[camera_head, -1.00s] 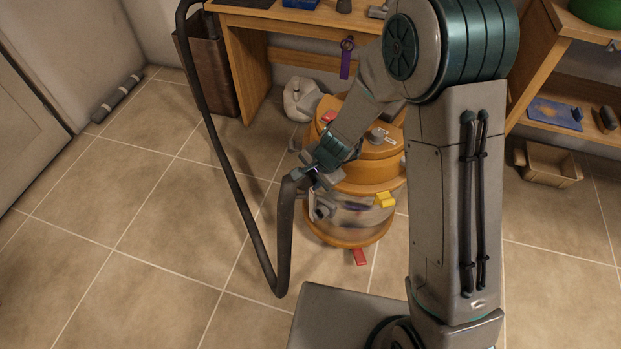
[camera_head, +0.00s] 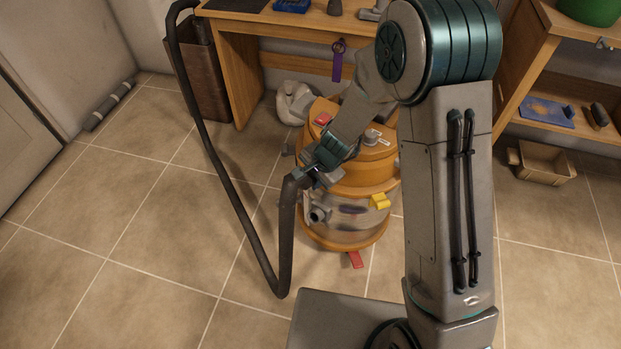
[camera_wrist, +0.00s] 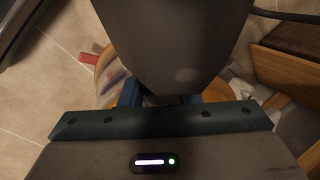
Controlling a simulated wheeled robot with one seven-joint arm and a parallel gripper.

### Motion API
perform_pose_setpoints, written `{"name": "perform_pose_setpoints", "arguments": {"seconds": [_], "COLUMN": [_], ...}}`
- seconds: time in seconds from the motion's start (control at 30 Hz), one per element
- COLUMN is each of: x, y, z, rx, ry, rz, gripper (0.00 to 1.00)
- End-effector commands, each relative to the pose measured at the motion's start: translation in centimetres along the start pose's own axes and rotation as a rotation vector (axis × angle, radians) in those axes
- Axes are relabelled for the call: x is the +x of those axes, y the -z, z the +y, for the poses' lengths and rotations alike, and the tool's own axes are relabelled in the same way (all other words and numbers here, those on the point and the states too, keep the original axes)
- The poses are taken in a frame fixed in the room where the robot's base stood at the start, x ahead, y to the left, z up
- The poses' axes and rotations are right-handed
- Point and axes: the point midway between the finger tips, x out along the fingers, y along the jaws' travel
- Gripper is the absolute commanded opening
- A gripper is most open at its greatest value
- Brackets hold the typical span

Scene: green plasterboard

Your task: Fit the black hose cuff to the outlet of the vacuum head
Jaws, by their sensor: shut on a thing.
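The orange vacuum head (camera_head: 352,234) stands on the tiled floor, with a grey outlet (camera_head: 317,214) on its front left side. My gripper (camera_head: 305,177) is shut on the black hose cuff (camera_head: 291,186) at the upper end of the hose's front bend. It holds the cuff above and slightly left of the outlet, apart from it in the head view. The black hose (camera_head: 222,165) hangs in a long loop to the left. In the wrist view, a broad dark shape hides most of the space beyond my gripper (camera_wrist: 159,95) and hides the outlet.
A wooden bench (camera_head: 240,80) stands behind the vacuum, with a brown bin (camera_head: 208,85) at its left. A shelf unit (camera_head: 515,75) and small wooden box (camera_head: 543,163) are right.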

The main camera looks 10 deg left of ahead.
Motion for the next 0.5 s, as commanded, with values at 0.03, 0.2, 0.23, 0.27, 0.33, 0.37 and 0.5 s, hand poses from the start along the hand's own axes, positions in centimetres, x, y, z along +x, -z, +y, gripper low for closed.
{"name": "perform_pose_setpoints", "arguments": {"seconds": [0.03, 0.2, 0.23, 0.27, 0.33, 0.37, 0.5], "x": [0.12, 0.27, 0.26, 0.26, 0.28, 0.30, 0.41], "y": [0.18, 0.49, 0.49, 0.49, 0.53, 0.55, 0.74], "z": [0.01, 0.00, 0.00, 0.01, 0.02, 0.02, 0.05], "rx": [0.000, 0.000, 0.000, 0.000, 0.001, 0.001, 0.001], "ry": [0.000, 0.000, 0.000, 0.000, 0.000, 0.000, 0.000], "rz": [0.001, 0.000, 0.001, 0.001, 0.001, 0.001, 0.001], "gripper": [0.00, 0.00, 0.00, 0.00, 0.00, 0.00, 0.00]}}
